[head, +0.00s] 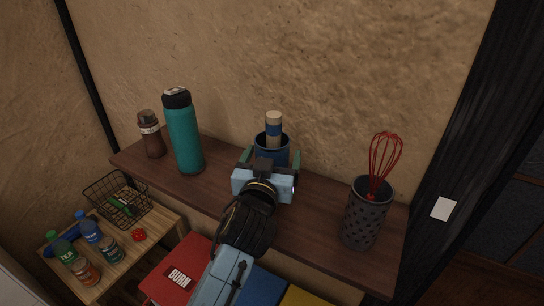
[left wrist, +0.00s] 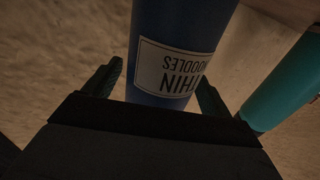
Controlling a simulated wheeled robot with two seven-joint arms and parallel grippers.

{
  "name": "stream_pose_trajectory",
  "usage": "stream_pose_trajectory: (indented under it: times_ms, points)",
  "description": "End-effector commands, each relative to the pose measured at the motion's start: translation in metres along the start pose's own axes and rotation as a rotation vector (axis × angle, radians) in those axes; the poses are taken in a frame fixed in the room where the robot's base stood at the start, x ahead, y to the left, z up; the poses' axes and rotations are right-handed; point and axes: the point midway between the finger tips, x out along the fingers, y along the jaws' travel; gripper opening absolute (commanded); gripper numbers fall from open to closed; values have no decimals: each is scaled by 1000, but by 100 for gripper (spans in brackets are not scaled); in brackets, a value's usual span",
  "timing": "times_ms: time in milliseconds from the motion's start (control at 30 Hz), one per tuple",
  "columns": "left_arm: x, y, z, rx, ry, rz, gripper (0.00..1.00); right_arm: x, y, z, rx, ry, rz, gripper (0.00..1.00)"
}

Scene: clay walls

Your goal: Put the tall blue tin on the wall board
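The blue tin (head: 270,142) is upright at the wall board (head: 220,188), between the teal bottle and the whisk holder. Its base is hidden behind my gripper in the head view, so its contact with the board cannot be seen. A beige cylinder with a blue band (head: 274,122) shows above its rim. My left gripper (head: 270,160) has one finger on each side of the tin, with narrow gaps showing. In the left wrist view the tin (left wrist: 180,25), with an upside-down "THIN NOODLES" label, is between the open fingers (left wrist: 162,80). My right gripper is not in view.
A teal bottle (head: 185,138) and a brown bottle (head: 152,138) stand left on the board. A dark perforated holder (head: 364,218) with a red whisk (head: 384,155) stands right. Below left, a small table (head: 128,262) holds a wire basket (head: 120,200) and several bottles.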

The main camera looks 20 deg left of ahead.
Motion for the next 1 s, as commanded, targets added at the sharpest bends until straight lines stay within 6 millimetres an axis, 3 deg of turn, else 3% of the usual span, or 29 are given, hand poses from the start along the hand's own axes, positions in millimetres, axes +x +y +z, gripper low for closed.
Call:
stream_pose_trajectory:
  times_ms: [267,467,700,1000]
  points:
    - [0,0,-5,1,1,0,84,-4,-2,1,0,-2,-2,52]
    - [-32,0,-1,-4,-2,0,84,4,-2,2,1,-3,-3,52]
    - [-84,0,0,-3,-3,1,84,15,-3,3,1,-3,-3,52]
    - [-117,0,-2,-1,0,0,84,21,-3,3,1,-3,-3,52]
